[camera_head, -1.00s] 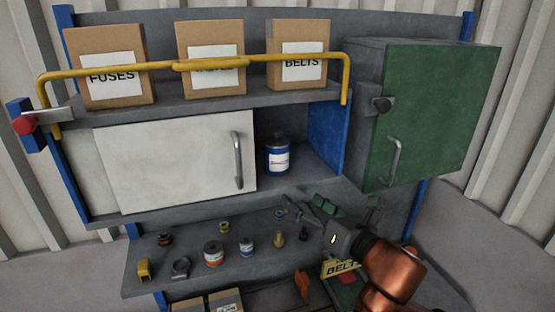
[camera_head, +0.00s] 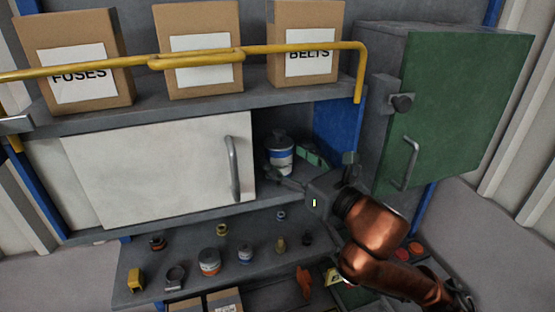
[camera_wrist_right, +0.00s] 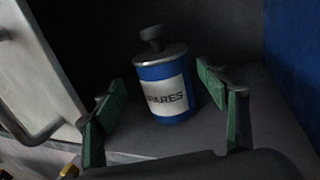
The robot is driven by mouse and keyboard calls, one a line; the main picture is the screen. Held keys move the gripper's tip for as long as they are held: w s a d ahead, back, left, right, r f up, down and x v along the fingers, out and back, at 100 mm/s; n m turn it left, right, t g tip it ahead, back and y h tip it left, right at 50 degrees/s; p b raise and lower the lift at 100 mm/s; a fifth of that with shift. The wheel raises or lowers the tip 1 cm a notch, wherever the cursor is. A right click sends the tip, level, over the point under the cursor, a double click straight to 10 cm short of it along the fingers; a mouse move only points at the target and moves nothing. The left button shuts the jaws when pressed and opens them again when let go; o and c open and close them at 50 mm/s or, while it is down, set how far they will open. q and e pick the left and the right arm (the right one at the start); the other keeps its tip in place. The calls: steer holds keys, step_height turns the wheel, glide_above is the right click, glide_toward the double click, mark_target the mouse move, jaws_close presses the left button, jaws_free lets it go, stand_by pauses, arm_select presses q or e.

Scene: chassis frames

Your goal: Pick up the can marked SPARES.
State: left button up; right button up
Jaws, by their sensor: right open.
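The can marked SPARES (camera_wrist_right: 166,90) is blue with a white label and a grey knobbed lid. It stands upright on the shelf inside the open part of the cabinet. It also shows in the head view (camera_head: 281,155), just right of the white door, its lower part partly hidden by my gripper. My right gripper (camera_head: 296,168) is open in front of the can. In the right wrist view its green-padded fingers (camera_wrist_right: 164,112) are spread to the left and right of the can, with no contact visible.
The white door (camera_head: 160,165) with a vertical handle is close on the left. A blue wall (camera_head: 338,130) and the green door (camera_head: 455,115) stand on the right. A yellow rail (camera_head: 200,60) runs above, before several boxes. Small parts sit on the lower shelf (camera_head: 140,255).

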steer(key=shift+w+a+p, duration=0.2)
steer(key=shift+w+p, duration=0.1)
steer(key=shift+w, duration=0.3)
steer(key=shift+w+a+p, duration=0.2)
steer(key=shift+w+p, duration=0.05)
steer(key=shift+w, duration=0.35)
steer(key=shift+x, duration=1)
steer(key=shift+a, duration=0.1)
steer(key=shift+c, duration=1.3)
steer(key=shift+s, duration=0.1)
steer(key=c, duration=1.4)
arm_select(q)
steer(key=shift+w+r, duration=0.9)
steer(key=shift+r, duration=0.15)
arm_select(e)
steer(key=shift+c, duration=0.6)
arm_select(q)
steer(key=shift+d+f, duration=0.1)
steer(key=shift+f, duration=0.05)
arm_select(e)
steer(key=shift+r, duration=0.1)
